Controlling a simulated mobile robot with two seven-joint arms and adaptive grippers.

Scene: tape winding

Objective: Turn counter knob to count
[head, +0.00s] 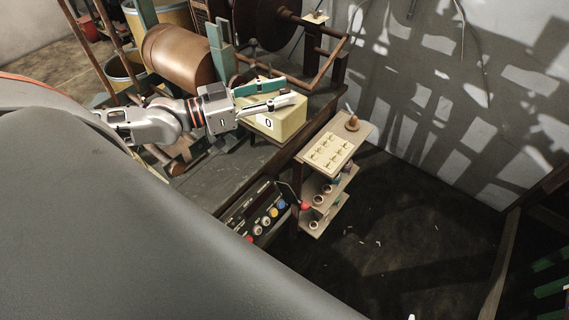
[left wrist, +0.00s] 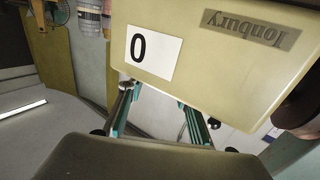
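The counter is a pale yellow box (head: 283,121) on the dark workbench, with a white card (head: 267,122) showing 0. In the left wrist view the box (left wrist: 215,50) fills the top, with the 0 card (left wrist: 153,52) and an upside-down nameplate (left wrist: 252,31). A dark rounded part (left wrist: 302,108) shows at its right side; I cannot tell if it is the knob. My left gripper (head: 290,91) is over the box in the head view, fingers spread apart with nothing seen between them. Its fingers (left wrist: 158,100) overlap the box's lower edge in the wrist view; contact is unclear. My right gripper is out of view.
A copper-brown drum (head: 178,55) and a large dark wheel (head: 266,20) stand behind. A button panel (head: 262,210) is at the bench's front, beside a red ball-topped lever (head: 305,206). A small wooden shelf (head: 352,150) stands right of the bench. Floor farther right is mostly clear.

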